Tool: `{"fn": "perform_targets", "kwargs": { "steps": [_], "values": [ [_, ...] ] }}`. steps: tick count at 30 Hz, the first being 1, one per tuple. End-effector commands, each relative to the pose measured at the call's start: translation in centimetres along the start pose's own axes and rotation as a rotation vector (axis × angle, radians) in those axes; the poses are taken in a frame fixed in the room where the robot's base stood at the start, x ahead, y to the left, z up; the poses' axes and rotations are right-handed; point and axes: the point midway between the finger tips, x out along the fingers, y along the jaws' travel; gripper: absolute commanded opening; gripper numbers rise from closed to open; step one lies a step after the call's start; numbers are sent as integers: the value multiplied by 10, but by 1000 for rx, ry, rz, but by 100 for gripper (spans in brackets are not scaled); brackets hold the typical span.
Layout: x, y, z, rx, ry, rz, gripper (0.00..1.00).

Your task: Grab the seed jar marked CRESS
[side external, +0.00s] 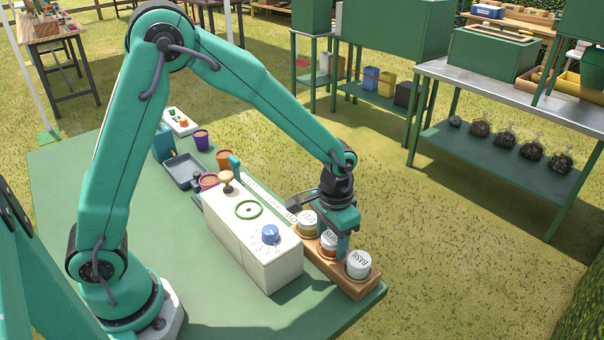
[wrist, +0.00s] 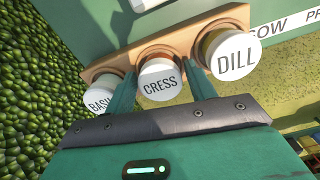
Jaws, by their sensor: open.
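The CRESS jar (wrist: 160,82) has a white lid with black lettering and stands in the middle of a wooden rack (wrist: 180,40). In the side view the CRESS jar (side external: 328,243) is partly hidden behind my gripper (side external: 338,240). My gripper (wrist: 165,92) is open, with one teal finger on each side of the CRESS jar. I cannot tell whether the fingers touch it. The BASIL jar (side external: 359,264) and the DILL jar (side external: 308,221) stand at either side of it in the same rack.
A cream box (side external: 250,235) with a blue knob and a wooden knob stands close beside the rack on the green table (side external: 80,190). Cups (side external: 201,140) and a grey tray (side external: 184,171) lie farther back. The rack sits near the table's edge, with grass beyond.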

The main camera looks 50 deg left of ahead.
Motion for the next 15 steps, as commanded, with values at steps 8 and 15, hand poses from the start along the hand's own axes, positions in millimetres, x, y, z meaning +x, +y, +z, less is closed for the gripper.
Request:
{"fn": "perform_targets", "kwargs": {
  "steps": [8,15],
  "values": [
    [0,0,0,0,0,0,27],
    [0,0,0,0,0,0,21]
  ]
}}
